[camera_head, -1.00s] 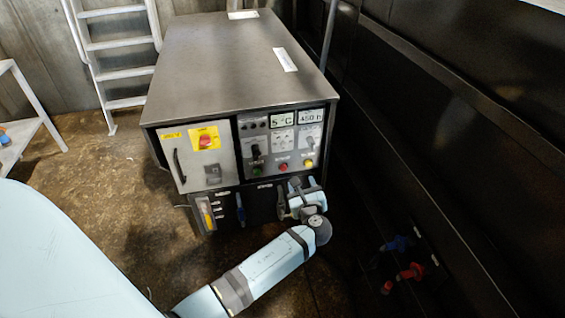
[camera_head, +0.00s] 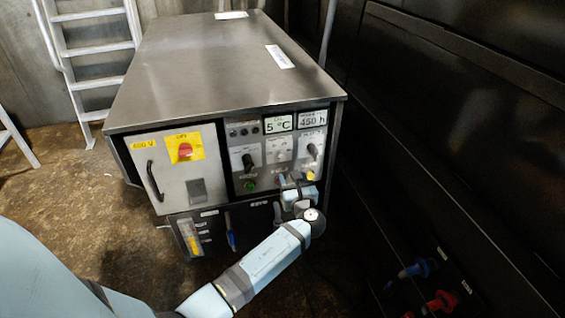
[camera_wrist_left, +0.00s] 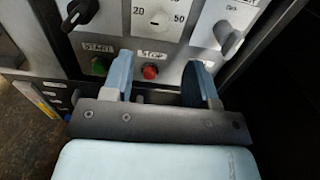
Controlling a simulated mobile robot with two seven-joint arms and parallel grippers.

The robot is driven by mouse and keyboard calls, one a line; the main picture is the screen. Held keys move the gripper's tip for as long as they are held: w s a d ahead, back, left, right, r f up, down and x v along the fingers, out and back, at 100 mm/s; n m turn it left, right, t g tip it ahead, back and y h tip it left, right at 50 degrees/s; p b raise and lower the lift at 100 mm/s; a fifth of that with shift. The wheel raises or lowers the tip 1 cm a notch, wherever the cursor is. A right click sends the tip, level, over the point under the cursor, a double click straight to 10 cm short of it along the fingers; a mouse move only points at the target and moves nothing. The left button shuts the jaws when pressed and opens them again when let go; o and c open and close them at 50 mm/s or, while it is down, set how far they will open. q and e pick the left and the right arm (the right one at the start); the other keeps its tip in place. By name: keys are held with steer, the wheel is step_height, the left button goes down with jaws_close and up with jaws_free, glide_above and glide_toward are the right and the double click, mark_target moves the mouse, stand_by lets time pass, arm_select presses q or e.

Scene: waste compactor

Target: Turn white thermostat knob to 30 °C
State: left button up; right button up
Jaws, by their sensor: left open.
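The white thermostat knob (camera_head: 279,154) is on the control panel's front, below a display (camera_head: 278,124) reading 5 °C. My left gripper (camera_head: 296,184) is at the lower part of the panel, below the knob. In the left wrist view its two fingers (camera_wrist_left: 159,80) are open and empty, on either side of the red STOP button (camera_wrist_left: 150,72), apart from the knob. My right gripper is not in view.
A green START button (camera_wrist_left: 99,66) is left of the fingers. A dark wall (camera_head: 440,150) with blue and red connectors rises at the right. A ladder (camera_head: 95,50) stands behind left.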

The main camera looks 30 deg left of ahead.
mark_target(282, 157)
arm_select(q)
steer(key=b+x, duration=0.2)
steer(key=x, duration=0.8)
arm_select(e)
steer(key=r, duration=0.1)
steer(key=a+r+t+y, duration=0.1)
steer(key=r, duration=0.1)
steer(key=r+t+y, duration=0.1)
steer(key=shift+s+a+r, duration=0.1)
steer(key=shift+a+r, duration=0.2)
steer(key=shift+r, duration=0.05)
arm_select(q)
steer(key=shift+c, duration=0.2)
steer(key=c, duration=0.8)
steer(key=shift+c, duration=0.2)
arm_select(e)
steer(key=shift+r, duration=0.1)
